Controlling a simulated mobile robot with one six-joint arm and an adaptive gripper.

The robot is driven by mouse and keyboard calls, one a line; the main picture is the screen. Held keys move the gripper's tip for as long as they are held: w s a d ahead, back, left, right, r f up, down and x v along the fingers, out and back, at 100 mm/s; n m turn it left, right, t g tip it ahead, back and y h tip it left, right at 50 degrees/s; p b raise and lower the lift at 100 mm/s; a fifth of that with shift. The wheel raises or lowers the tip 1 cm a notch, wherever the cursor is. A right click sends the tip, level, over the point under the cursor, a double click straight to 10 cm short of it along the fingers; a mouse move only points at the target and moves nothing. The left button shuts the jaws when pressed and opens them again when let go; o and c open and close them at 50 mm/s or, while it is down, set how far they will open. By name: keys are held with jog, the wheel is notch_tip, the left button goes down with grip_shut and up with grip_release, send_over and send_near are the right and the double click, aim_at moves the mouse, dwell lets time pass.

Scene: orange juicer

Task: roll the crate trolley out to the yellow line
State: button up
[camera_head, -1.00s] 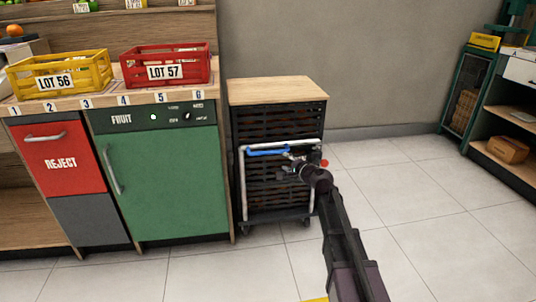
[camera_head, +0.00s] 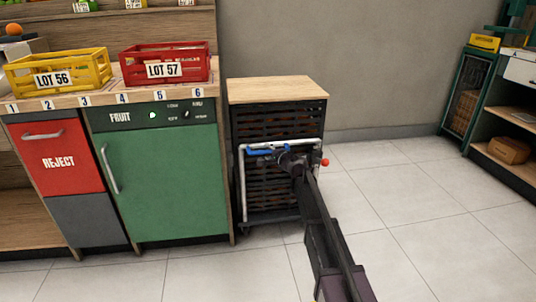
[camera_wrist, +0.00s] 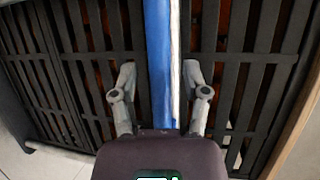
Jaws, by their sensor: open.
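The crate trolley is a black slatted box with a wooden top (camera_head: 277,90), standing against the wall. A pale tubular handle frame (camera_head: 243,190) is on its front, with a blue grip bar (camera_head: 258,151) across the top. My gripper (camera_head: 281,153) is at the blue bar and hides part of it. In the wrist view the blue bar (camera_wrist: 158,50) runs between the two open fingers of my gripper (camera_wrist: 159,80). Gaps show between bar and fingers. The yellow line is not visible now.
A green fruit cabinet (camera_head: 166,185) stands close on the trolley's left. Yellow (camera_head: 85,73) and red (camera_head: 190,67) crates sit on the counter. A red knob (camera_head: 325,162) shows beside my arm. The tiled floor (camera_head: 420,220) in front and to the right is clear.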

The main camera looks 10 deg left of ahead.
jog(key=shift+w+a, duration=0.15)
jog(key=shift+w, duration=0.05)
grip_shut()
jog(key=shift+s, duration=0.2)
